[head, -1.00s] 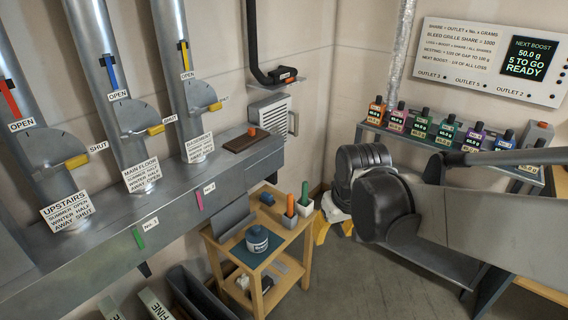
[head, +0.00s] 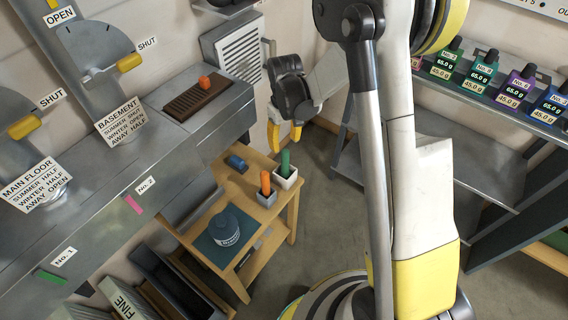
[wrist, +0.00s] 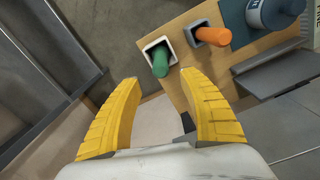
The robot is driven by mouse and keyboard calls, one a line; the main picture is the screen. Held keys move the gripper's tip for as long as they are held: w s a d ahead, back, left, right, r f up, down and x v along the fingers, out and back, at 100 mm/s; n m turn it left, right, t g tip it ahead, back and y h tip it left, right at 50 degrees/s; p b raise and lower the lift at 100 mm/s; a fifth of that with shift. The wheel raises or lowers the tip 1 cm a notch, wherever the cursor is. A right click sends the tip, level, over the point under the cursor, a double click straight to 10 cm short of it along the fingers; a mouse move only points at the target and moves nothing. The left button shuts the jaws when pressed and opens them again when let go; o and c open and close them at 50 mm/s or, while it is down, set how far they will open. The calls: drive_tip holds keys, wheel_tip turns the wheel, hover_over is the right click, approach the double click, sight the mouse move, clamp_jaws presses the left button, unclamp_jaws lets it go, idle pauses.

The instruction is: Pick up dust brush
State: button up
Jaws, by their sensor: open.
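My gripper (head: 285,134) hangs open and empty, fingers down, just behind and right of the small wooden table (head: 283,215). In the wrist view its yellow fingers (wrist: 160,80) are spread apart. A green handle (head: 285,162) stands in a pale square cup (head: 288,180), and it shows just ahead of the fingertips in the wrist view (wrist: 160,62). An orange handle (head: 265,182) stands in a grey cup (head: 266,200) beside it. The lower ends of both are hidden in the cups, so I cannot tell which is the dust brush. Neither is touched.
The metal duct (head: 165,150) runs along the left. A shelf of coloured bottles (head: 480,75) stands right. Floor (head: 315,170) shows between table and shelf.

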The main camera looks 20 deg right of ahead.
sight(285, 160)
drive_tip(key=f+b, duration=0.1)
drive_tip(key=f, duration=0.2)
drive_tip(key=f+b, duration=0.1)
drive_tip(key=f, duration=0.2)
drive_tip(key=f+b, duration=0.2)
drive_tip(key=f, duration=0.1)
drive_tip(key=shift+s, duration=0.3)
drive_tip(key=shift+r, duration=0.15)
clamp_jaws()
